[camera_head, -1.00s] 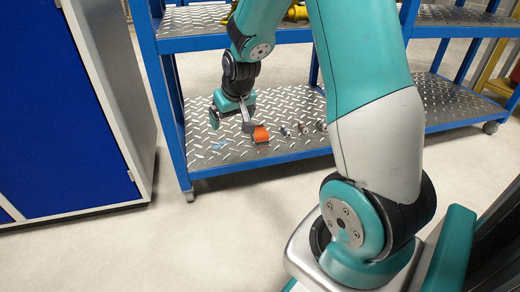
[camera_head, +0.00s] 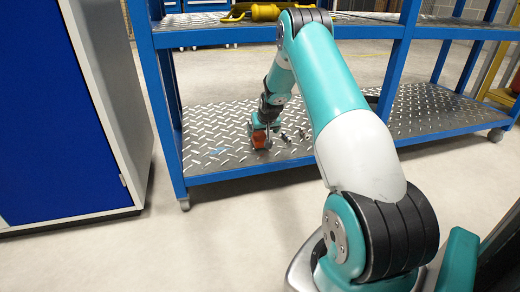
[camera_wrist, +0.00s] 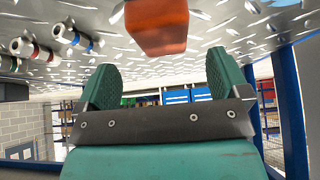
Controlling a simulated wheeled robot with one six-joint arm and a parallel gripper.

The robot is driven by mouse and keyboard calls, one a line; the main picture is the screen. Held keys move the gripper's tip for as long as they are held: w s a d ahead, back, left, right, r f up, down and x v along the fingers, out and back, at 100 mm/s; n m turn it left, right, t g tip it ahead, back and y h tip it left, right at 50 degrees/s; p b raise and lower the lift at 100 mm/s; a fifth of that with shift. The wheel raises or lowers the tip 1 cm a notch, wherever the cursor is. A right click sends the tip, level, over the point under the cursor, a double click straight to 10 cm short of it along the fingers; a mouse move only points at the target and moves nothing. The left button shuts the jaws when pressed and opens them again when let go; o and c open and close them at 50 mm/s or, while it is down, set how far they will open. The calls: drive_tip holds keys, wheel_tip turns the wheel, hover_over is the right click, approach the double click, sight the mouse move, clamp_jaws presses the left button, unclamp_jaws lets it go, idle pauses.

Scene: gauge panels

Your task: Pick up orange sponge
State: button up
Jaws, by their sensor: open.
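The orange sponge (camera_head: 258,141) lies on the lower diamond-plate shelf (camera_head: 215,155) of the blue rack, near its front edge. In the wrist view the sponge (camera_wrist: 156,27) shows at the top middle, partly cut off by the frame. My gripper (camera_head: 262,130) is at the sponge in the head view, partly overlapping it. In the wrist view my gripper (camera_wrist: 163,78) has its two green fingers spread apart with nothing seen between them. The sponge appears beyond the fingertips, roughly centred on the gap; I cannot tell whether they touch.
Small cylindrical parts (camera_wrist: 78,38) with blue and red bands lie on the shelf beside the sponge. A yellow tool (camera_head: 265,12) rests on the upper shelf (camera_head: 205,36), above my working space. A blue cabinet (camera_head: 60,110) stands at the left. The shelf's left part is mostly clear.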

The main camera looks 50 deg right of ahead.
sight(260, 136)
drive_tip(key=shift+x, duration=0.75)
drive_tip(key=b+x, duration=0.4)
drive_tip(key=b, duration=0.1)
drive_tip(key=shift+a+f, duration=0.15)
drive_tip(key=shift+f, duration=0.25)
drive_tip(key=shift+w+f+b, duration=0.2)
drive_tip(key=shift+w+b, duration=0.05)
drive_tip(key=shift+b, duration=0.25)
drive_tip(key=c, duration=1.1)
drive_tip(key=shift+o, duration=0.2)
drive_tip(key=shift+r, duration=0.15)
wheel_tip(260, 136, up, 10)
drive_tip(key=p, duration=0.7)
drive_tip(key=shift+p, duration=0.4)
